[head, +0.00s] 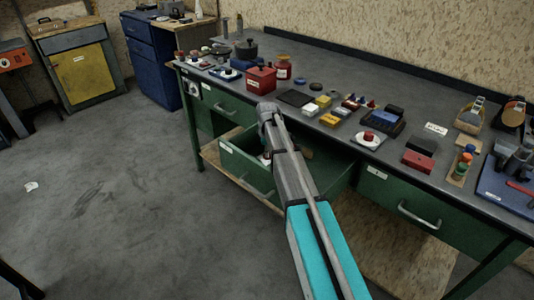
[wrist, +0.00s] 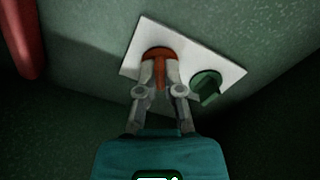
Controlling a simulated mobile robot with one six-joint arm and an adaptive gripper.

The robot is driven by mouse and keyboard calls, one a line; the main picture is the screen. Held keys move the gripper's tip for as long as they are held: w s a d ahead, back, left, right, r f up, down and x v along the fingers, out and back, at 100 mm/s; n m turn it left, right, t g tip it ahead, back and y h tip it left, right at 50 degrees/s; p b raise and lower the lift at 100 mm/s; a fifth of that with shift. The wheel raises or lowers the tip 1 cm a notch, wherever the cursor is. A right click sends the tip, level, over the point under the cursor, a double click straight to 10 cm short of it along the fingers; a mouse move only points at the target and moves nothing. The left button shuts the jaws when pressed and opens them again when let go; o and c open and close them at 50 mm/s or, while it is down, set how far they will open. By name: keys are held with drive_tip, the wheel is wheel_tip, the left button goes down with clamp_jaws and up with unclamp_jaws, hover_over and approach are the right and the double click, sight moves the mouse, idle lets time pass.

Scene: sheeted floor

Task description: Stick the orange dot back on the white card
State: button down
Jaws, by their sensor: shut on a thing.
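In the wrist view, my gripper (wrist: 160,78) is shut on the upright tab of the orange dot (wrist: 160,54). The dot is over the upper-left part of the white card (wrist: 192,58); whether it touches the card I cannot tell. A dark green dot (wrist: 208,82) with a raised tab is on the card's right part. The card looks flat on a dark green surface.
A red rounded thing (wrist: 28,38) shows at the upper left of the wrist view. The drawer walls stand close around my gripper. The grey bench top (head: 340,85) above holds many small items, among them a red box (head: 261,80) and a blue-black tray (head: 383,122).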

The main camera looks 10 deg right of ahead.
drive_tip(key=c, duration=0.7)
unclamp_jaws()
drive_tip(key=shift+r, duration=0.15)
